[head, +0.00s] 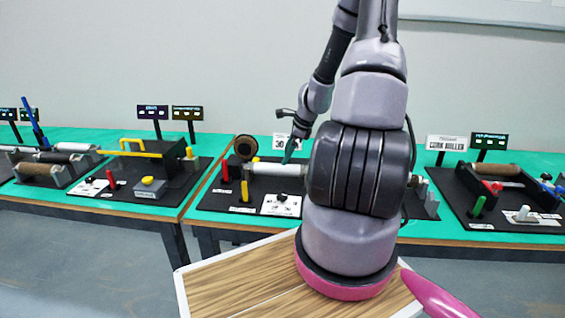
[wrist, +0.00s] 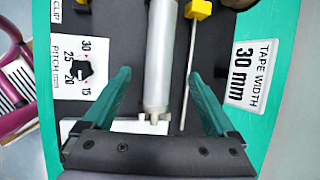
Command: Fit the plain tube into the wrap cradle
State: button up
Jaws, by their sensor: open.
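A plain light-grey tube (head: 278,169) lies level on the black wrapping station in the middle of the head view. In the wrist view the tube (wrist: 161,50) runs up and down the picture, with a notched end near the palm. My gripper (wrist: 158,76) is open, with one green finger on each side of the tube and gaps between. In the head view my gripper (head: 291,151) is just above the tube, partly behind my arm. I cannot tell which part is the wrap cradle or whether the tube rests in it; my arm hides the station's right part.
A thin rod (wrist: 187,75) lies beside the tube, near the right finger. Yellow blocks (wrist: 198,9) stand close by. A pitch dial (wrist: 83,69) is at left.

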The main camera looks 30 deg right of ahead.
jog(key=s+a+r+n, duration=0.2)
jog(key=a+r+n, duration=0.1)
jog(key=r, duration=0.5)
jog(key=s+a+r+n+t+h, duration=0.1)
jog(key=s+a+r+n, duration=0.1)
jog(key=a+r+n, duration=0.35)
jog(key=s+a+r+n, duration=0.2)
jog(key=r, duration=0.7)
jog(key=s+a+r+n+t, duration=0.1)
jog(key=s+a+r+n, duration=0.2)
jog(key=s+r+n, duration=0.2)
jog(key=s+a+r+n+t, duration=0.1)
jog(key=s+a+r+n, duration=0.3)
jog(key=s+r, duration=0.4)
jog(key=shift+s+a+n, duration=0.15)
jog(key=shift+s+n, duration=0.3)
jog(key=shift+s, duration=1.8)
jog(key=shift+r, duration=0.1)
